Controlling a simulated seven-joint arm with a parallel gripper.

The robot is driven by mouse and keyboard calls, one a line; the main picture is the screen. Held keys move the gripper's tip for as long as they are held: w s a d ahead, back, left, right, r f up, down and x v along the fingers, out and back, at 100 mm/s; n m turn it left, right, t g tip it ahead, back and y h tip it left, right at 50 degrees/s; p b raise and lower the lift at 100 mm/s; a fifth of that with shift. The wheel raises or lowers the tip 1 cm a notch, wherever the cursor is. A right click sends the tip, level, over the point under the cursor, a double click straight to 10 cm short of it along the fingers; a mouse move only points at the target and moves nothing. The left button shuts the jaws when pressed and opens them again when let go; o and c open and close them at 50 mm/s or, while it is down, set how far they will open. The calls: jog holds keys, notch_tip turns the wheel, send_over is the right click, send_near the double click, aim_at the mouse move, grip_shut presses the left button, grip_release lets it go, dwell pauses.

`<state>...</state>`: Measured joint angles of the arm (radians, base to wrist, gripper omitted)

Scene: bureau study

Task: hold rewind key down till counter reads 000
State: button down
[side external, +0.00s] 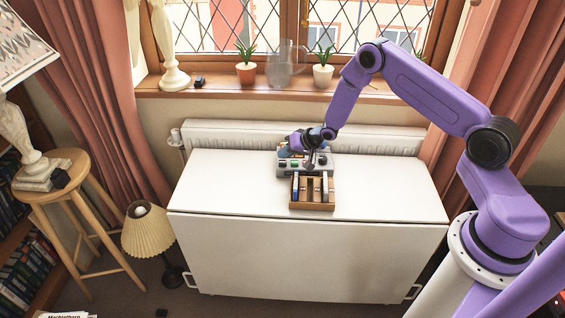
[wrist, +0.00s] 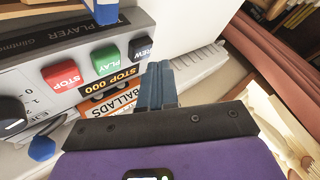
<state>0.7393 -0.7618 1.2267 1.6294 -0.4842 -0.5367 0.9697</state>
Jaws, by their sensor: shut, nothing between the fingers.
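The grey tape player (side external: 325,170) stands on the white table, with my gripper (side external: 311,165) low over it. In the wrist view its sloping front (wrist: 25,80) carries a red STOP key (wrist: 65,75), a green PLAY key (wrist: 106,60) and a black REW key (wrist: 142,47). The amber counter display (wrist: 112,82) below the keys reads STOP 000. My gripper (wrist: 158,66) is shut and empty. Its blue fingertips are just below and right of the REW key in the picture; I cannot tell whether they touch the player.
A wooden box of cassettes (side external: 312,206) stands in front of the player; a BALLADS label (wrist: 112,112) shows near my fingers. A radiator (side external: 230,132) and windowsill with plants and a glass jug (side external: 285,68) are behind. The white table (side external: 235,185) is clear left and right.

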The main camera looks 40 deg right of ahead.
aim_at(285, 162)
jog(key=shift+r, duration=0.1)
jog(key=shift+r, duration=2.45)
jog(key=s+a+r+n+g+h, duration=0.1)
jog(key=s+a+r+n+g, duration=0.3)
jog(key=s+a+r+n, duration=0.8)
jog(key=s+d+r+n+g, duration=0.1)
jog(key=s+r, duration=0.2)
jog(key=s, duration=0.8)
jog(key=s+d+r+n+g+h, duration=0.1)
jog(key=s+r+n+g, duration=0.1)
jog(key=s, duration=0.9)
jog(key=s+d+r+n+g, duration=0.1)
jog(key=s+r, duration=0.3)
jog(key=s, duration=0.7)
jog(key=shift+s+d+r+n+h, duration=0.15)
jog(key=shift+d+r+n+h, duration=0.2)
jog(key=shift+n, duration=0.35)
